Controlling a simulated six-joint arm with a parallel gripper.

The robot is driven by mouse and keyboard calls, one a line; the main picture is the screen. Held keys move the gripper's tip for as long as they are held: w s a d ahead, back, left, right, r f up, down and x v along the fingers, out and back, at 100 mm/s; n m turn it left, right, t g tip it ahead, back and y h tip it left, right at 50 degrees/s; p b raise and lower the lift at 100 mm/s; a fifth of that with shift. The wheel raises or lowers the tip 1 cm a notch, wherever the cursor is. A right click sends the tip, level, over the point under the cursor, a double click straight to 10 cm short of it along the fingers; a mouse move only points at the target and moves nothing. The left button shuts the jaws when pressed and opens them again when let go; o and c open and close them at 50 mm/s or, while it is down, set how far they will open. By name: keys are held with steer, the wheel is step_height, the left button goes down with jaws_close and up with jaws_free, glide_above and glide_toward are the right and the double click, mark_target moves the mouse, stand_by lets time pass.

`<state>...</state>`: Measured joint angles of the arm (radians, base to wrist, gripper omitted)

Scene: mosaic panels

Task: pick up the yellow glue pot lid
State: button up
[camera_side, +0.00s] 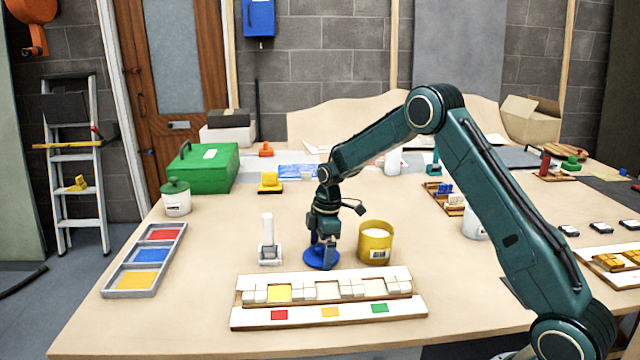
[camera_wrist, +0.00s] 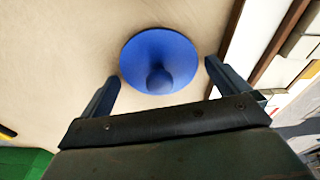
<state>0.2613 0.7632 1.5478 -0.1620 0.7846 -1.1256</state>
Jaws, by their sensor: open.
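A round blue lid (camera_side: 318,260) with a knob lies on the table under my gripper (camera_side: 322,256). In the wrist view the blue lid (camera_wrist: 160,58) sits between my two open fingers (camera_wrist: 162,74), its knob facing me, with a gap on each side. My gripper is open and holds nothing. A yellow pot (camera_side: 375,245) with white contents stands open just right of the lid. I see no lid of yellow colour; the one under my gripper is blue.
A mosaic panel (camera_side: 328,313) lies in front of the lid. A white-handled tool (camera_side: 267,242) stands to its left. A tray of red, blue and yellow (camera_side: 112,292) lies far left. A green-lidded pot (camera_side: 176,198) and green box (camera_side: 212,168) stand behind it.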

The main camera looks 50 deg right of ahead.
mark_target(321, 245)
steer(key=c, duration=0.8)
steer(key=shift+r, duration=0.1)
step_height(321, 245, up, 20)
steer(key=shift+f, duration=0.1)
stand_by(0.4)
stand_by(0.5)
steer(key=s+d+f, duration=0.1)
steer(key=s+d, duration=0.2)
steer(key=s+d+f, duration=0.2)
steer(key=s+d, duration=0.1)
steer(key=s+d+f, duration=0.1)
steer(key=s+d, duration=0.3)
steer(key=shift+f, duration=0.25)
